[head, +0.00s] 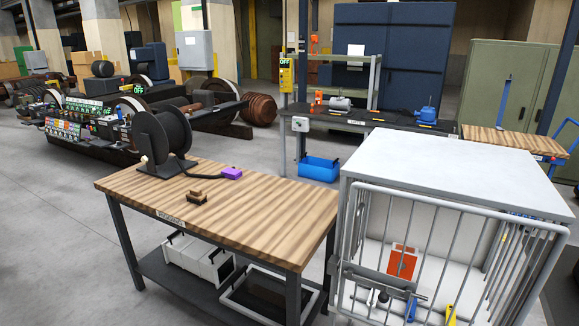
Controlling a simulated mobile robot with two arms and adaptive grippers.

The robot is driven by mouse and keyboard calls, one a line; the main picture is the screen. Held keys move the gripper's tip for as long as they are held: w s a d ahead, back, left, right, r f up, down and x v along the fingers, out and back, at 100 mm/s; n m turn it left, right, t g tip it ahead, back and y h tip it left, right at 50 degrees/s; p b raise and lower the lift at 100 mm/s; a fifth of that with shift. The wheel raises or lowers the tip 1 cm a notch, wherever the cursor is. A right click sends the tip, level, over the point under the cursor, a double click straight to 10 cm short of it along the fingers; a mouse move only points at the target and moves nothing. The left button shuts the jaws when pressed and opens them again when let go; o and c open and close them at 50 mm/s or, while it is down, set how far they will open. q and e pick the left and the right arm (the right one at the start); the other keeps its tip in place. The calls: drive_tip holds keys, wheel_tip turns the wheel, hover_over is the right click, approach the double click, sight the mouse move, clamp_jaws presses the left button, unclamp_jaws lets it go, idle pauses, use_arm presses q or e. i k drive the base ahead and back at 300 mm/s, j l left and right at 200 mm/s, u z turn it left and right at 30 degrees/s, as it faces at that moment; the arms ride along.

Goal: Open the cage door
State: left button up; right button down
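The cage (455,167) is a white box with a flat top at the lower right of the head view. Its door (457,206) is a frame of light grey bars across the front. The door appears shut, though its lower part is cut off by the picture's edge. A grey latch bar (380,281) with a dark knob crosses the door's lower left. Behind the bars are an orange item (402,262), a blue item (411,308) and a yellow item (450,315). Neither of my grippers is in view.
A wooden-topped workbench (262,216) stands left of the cage, close to it. It holds a black reel (162,138), a purple item (232,173) and a small brown block (197,197). A blue bin (319,169) sits on the floor behind. Open floor lies at the left.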

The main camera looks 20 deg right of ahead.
sight(410, 287)
drive_tip(key=k+j+z, duration=0.1)
drive_tip(key=z, duration=1.55)
